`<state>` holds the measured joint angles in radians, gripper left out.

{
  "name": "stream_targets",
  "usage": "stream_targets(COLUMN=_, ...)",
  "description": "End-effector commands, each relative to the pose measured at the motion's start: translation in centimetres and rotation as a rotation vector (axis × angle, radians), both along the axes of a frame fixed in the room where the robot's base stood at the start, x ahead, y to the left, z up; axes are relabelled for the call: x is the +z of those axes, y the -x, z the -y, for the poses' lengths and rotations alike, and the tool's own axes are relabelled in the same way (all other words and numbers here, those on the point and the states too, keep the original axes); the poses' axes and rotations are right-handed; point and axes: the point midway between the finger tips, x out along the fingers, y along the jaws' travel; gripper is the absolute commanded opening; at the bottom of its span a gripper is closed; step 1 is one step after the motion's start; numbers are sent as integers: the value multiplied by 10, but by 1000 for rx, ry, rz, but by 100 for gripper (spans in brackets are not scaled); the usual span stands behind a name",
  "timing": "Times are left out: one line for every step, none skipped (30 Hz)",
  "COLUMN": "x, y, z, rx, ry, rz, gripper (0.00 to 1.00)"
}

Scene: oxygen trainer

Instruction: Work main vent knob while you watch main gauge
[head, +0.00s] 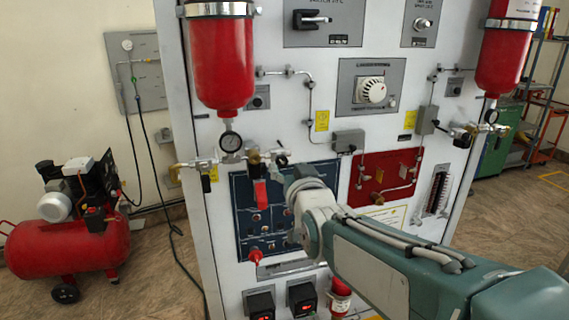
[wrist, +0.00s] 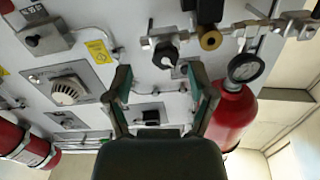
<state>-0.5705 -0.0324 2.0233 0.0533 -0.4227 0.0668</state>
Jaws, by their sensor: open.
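A round gauge (head: 230,142) with a pale dial sits below the left red cylinder; it also shows at the right of the wrist view (wrist: 246,67). A black knob (wrist: 165,56) is at one end of the metal valve line, and its label is not readable; I take it for the main vent knob. My gripper (wrist: 158,74) is open and empty, its two fingers pointing toward the panel with the knob just beyond and between their tips. In the head view my gripper (head: 290,172) is at the right end of that line, partly hidden by my wrist.
A brass fitting (wrist: 210,40) and a red tag (head: 260,193) are close beside the knob. The left red cylinder (head: 220,62) hangs above the gauge. A large white dial (head: 371,91) is higher on the panel. A red compressor (head: 75,240) stands on the floor at left.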

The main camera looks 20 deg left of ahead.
Motion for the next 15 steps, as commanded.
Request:
stream_targets(x=-1, y=-7, z=-6, rx=1, ry=2, rz=-1, gripper=71)
stream_targets(x=-2, y=-10, z=-9, rx=1, ry=4, rz=-1, gripper=71)
stream_targets(x=-2, y=-14, z=-12, rx=1, ry=5, rz=0, gripper=71)
stream_targets(x=-2, y=-16, z=-14, rx=1, ry=5, rz=0, gripper=71)
stream_targets(x=-2, y=-18, z=-16, rx=1, ry=5, rz=0, gripper=71)
stream_targets(x=-2, y=-20, z=-17, rx=1, ry=4, rz=-1, gripper=71)
stream_targets(x=-2, y=-22, z=-18, rx=1, ry=4, rz=0, gripper=71)
stream_targets(x=-2, y=-22, z=-18, rx=1, ry=4, rz=0, gripper=71)
stream_targets(x=-2, y=-23, z=-19, rx=1, ry=4, rz=0, gripper=71)
stream_targets(x=-2, y=-23, z=-19, rx=1, ry=4, rz=0, gripper=71)
stream_targets(x=-2, y=-23, z=-19, rx=1, ry=4, rz=0, gripper=71)
stream_targets(x=-2, y=-24, z=-19, rx=1, ry=4, rz=0, gripper=71)
stream_targets(x=-2, y=-23, z=-19, rx=1, ry=4, rz=0, gripper=71)
stream_targets(x=-1, y=-23, z=-18, rx=1, ry=4, rz=0, gripper=71)
stream_targets(x=-1, y=-23, z=-17, rx=1, ry=4, rz=0, gripper=71)
